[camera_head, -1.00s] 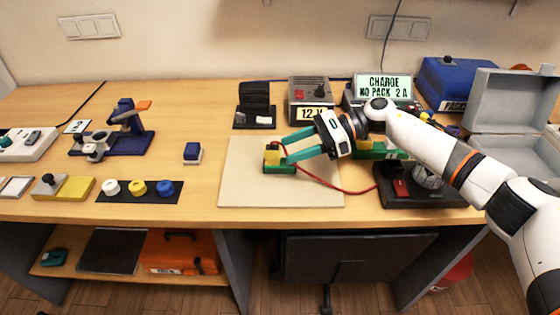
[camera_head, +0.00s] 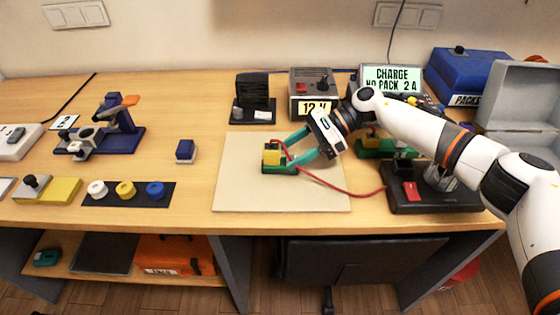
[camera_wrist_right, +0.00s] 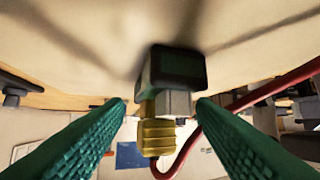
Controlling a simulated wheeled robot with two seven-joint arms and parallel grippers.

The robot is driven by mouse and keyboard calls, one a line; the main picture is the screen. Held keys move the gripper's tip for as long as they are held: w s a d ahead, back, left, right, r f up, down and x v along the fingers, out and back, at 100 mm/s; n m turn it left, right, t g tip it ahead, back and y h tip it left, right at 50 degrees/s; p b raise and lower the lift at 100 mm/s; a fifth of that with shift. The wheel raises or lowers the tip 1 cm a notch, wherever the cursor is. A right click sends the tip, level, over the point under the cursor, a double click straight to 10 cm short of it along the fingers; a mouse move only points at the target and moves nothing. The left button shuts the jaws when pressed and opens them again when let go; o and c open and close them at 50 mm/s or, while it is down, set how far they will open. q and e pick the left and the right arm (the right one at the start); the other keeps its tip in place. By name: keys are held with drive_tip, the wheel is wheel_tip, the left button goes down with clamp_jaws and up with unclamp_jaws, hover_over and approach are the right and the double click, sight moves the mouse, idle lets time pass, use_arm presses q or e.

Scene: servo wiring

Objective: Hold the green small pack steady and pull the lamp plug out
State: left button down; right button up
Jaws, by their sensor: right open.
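The green small pack (camera_head: 284,170) sits on the pale mat, with a yellow plug (camera_head: 271,155) at it and a red cable running off to the right. In the right wrist view the dark green block (camera_wrist_right: 176,68) has a grey part and the ridged yellow plug (camera_wrist_right: 156,136) below it. My right gripper (camera_head: 290,150) is open, its teal fingers reaching in from the right beside the plug. In the right wrist view its fingers (camera_wrist_right: 161,104) stand on either side of the plug, with visible gaps. My left gripper is not in view.
The pale mat (camera_head: 235,190) has free room around the pack. A black base with a red switch (camera_head: 410,190) stands to the right. The 12 V box (camera_head: 313,90) and the charger display (camera_head: 391,80) stand behind. An open grey case (camera_head: 520,95) is at far right.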

sight(284, 160)
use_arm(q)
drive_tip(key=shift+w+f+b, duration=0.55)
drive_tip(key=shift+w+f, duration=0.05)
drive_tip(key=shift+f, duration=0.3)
use_arm(e)
drive_tip(key=shift+x, duration=1.5)
drive_tip(key=shift+d, duration=0.1)
drive_tip(key=shift+c, duration=0.5)
